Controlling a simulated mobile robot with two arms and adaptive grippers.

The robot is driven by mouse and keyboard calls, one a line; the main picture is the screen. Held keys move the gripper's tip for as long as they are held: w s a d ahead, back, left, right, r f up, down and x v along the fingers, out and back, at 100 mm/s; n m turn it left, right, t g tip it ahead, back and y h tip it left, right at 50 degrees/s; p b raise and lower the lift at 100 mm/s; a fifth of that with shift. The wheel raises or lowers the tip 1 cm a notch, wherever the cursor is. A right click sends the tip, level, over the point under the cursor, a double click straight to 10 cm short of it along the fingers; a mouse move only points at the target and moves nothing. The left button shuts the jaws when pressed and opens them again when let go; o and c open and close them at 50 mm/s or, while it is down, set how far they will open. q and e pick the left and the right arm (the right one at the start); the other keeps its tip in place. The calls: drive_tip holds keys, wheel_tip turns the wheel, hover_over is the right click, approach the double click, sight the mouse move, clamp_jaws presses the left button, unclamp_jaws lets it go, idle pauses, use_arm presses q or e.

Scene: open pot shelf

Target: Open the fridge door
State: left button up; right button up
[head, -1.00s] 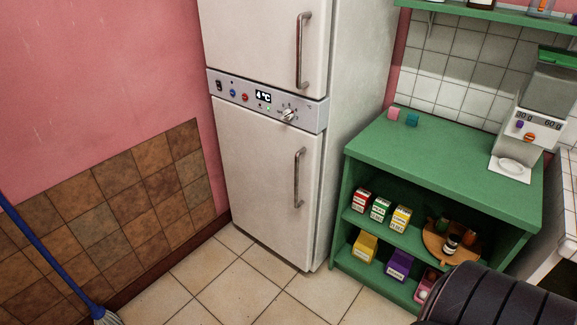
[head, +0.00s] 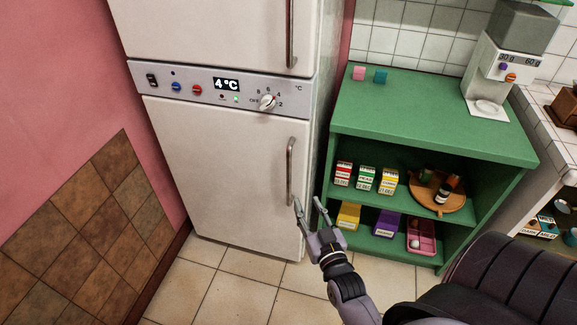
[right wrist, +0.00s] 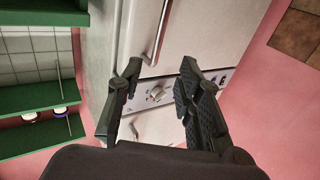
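A vertical metal handle (head: 290,170) is on the right side of the lower door. Another handle (head: 291,35) is on the upper door. My right gripper (head: 307,200) is open and empty near the lower end of the lower handle, apart from it. My left gripper is out of view.
A green shelf unit (head: 430,125) stands close to the fridge's right side, holding small boxes and a round wooden tray (head: 460,204). A grinder-like machine (head: 492,75) stands on top. The tiled floor (head: 225,285) before the fridge is clear.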

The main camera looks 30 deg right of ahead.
sight(290, 167)
drive_tip(key=x, duration=1.6)
drive_tip(key=shift+w+d+f, duration=0.1)
drive_tip(key=shift+w, duration=0.25)
drive_tip(key=shift+c, duration=0.6)
clamp_jaws()
